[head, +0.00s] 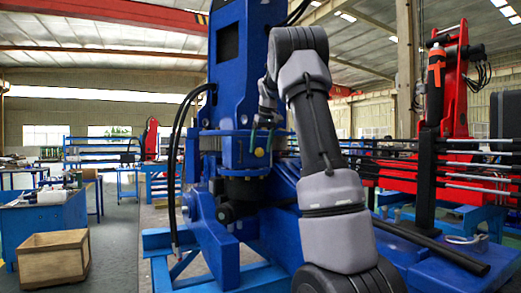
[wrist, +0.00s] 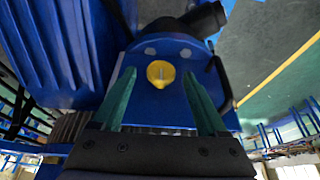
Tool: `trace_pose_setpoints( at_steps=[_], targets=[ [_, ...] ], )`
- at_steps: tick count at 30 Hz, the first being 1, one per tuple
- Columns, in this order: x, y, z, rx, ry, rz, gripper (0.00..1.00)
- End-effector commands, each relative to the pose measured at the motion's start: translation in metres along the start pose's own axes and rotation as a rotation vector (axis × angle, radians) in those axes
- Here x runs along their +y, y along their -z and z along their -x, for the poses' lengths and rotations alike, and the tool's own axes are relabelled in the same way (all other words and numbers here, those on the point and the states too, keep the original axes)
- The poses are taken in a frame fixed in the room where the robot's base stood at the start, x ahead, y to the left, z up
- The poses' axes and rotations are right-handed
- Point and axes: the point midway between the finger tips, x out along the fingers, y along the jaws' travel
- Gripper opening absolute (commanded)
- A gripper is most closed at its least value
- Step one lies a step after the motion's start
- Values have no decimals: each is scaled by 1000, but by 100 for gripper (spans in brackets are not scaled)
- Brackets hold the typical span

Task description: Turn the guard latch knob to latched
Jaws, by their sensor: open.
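The guard latch knob is a small yellow knob (wrist: 160,74) on a blue panel (wrist: 162,103). It shows a raised bar that looks roughly upright in the wrist view. The knob also shows as a yellow spot in the head view (head: 259,152), on the blue crane stand (head: 233,75). My gripper (wrist: 159,82) is open, with one green finger on each side of the knob in the wrist view. Gaps show between the knob and both fingers. I cannot tell how far the fingertips are from the panel. In the head view my gripper (head: 264,120) is small beside the column.
Black hoses (head: 174,150) hang left of the column. A red crane stand (head: 454,90) and a rack of rods (head: 480,165) stand at right. A wooden crate (head: 54,262) lies on the floor at left. Grey floor is open between the crate and the stand.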

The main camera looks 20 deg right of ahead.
Motion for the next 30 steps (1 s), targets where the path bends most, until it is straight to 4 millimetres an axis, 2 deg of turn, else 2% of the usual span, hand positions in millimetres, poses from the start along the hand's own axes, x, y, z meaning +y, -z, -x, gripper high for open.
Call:
trace_pose_setpoints(
  at_steps=[4, 12, 13, 17, 18, 19, 30],
  targets=[
    [0, 0, -10, 0, 1, 0, 76],
    [0, 0, -12, 1, 0, 0, 76],
    [0, 0, -12, 1, 0, 0, 72],
    [0, 0, -11, 1, 0, 0, 22],
    [0, 0, -11, 1, 0, 0, 7],
    [0, 0, -11, 1, 0, 0, 0],
    [2, 0, -11, 1, 54, -25, 0]
  ],
)
